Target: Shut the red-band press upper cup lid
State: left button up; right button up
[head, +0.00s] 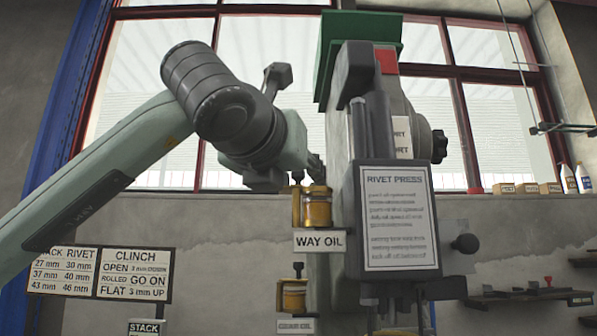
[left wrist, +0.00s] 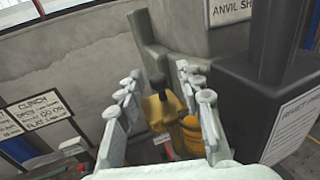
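The rivet press (head: 400,215) with a red band (head: 386,61) stands right of centre in the head view. Its upper cup (head: 317,207) is a brass cup above the WAY OIL label. A brass piece with a dark knob, apparently the lid (head: 297,208), stands upright beside the cup's left side, not over it. In the left wrist view the lid (left wrist: 160,112) lies between the fingers, with the orange cup (left wrist: 194,136) to its right. My left gripper (left wrist: 158,78) is open, fingers apart; contact cannot be told. In the head view its fingers are largely hidden. My right gripper is not in view.
A lower brass cup (head: 293,295) with a dark knob sits beneath the WAY OIL sign (head: 319,241). The press body stands close to my gripper's right. Wall signs (head: 133,273) are at lower left; a shelf (head: 530,296) is at right.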

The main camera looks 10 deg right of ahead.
pick_arm(q)
jog(key=shift+w+d, duration=0.1)
jog(key=shift+w, duration=0.1)
jog(key=shift+c, duration=0.5)
grip_shut()
